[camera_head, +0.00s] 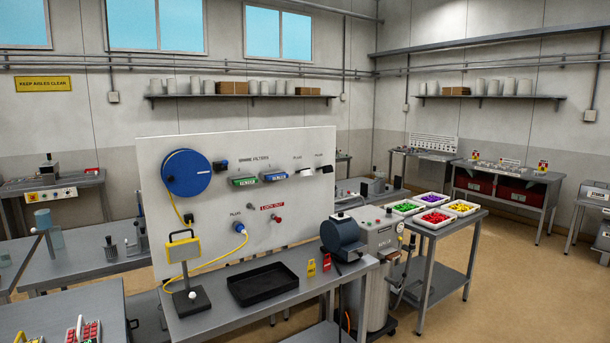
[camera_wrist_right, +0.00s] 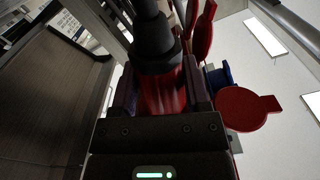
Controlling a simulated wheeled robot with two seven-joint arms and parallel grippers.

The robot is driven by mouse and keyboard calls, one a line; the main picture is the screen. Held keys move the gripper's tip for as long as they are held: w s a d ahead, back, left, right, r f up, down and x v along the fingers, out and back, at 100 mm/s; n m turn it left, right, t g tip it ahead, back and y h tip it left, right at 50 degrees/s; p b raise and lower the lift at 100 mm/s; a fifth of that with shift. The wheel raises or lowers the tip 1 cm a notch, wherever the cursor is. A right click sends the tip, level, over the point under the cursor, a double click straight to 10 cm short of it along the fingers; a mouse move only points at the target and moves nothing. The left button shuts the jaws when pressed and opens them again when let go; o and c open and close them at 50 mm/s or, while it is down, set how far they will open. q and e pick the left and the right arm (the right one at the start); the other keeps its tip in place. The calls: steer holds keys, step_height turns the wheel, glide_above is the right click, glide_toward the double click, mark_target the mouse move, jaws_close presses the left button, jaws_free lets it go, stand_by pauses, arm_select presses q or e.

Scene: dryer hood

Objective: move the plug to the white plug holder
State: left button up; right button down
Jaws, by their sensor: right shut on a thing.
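In the right wrist view, my right gripper (camera_wrist_right: 160,95) is shut on a red plug (camera_wrist_right: 165,90) with a dark grey, tapering rear end (camera_wrist_right: 155,45). The plug's other end is hidden by the gripper. In the head view, neither gripper shows. A white upright panel (camera_head: 205,245) there carries small fittings under printed labels, two at the upper right reading like "PLUG". A small pale fitting (camera_head: 298,168) sits under the left one and a black fitting (camera_head: 327,169) under the right one. I cannot tell for sure which is the white plug holder.
Red round lids (camera_wrist_right: 245,108) and a blue part (camera_wrist_right: 218,76) are close beside my right gripper. The panel also holds a blue reel (camera_head: 186,173) and a blue connector (camera_head: 240,228) with a yellow cable. A black tray (camera_head: 262,284) lies on the bench before it.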

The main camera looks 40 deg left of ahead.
steer(key=shift+w+a+f+b, duration=0.1)
steer(key=shift+a+f+b, duration=0.1)
steer(key=shift+f+b, duration=0.25)
steer(key=shift+a+f+b, duration=0.2)
steer(key=shift+f+b, duration=0.05)
steer(key=shift+f, duration=0.3)
stand_by(0.4)
steer(key=shift+w+a+f+b, duration=0.1)
steer(key=shift+a+f+b, duration=0.2)
steer(key=shift+f+b, duration=0.5)
steer(key=shift+w+a+f+b, duration=0.1)
steer(key=shift+a+f+b, duration=0.3)
steer(key=shift+f, duration=0.55)
steer(key=shift+d, duration=0.1)
steer(key=shift+r, duration=0.1)
steer(key=p+v, duration=0.2)
steer(key=v, duration=0.5)
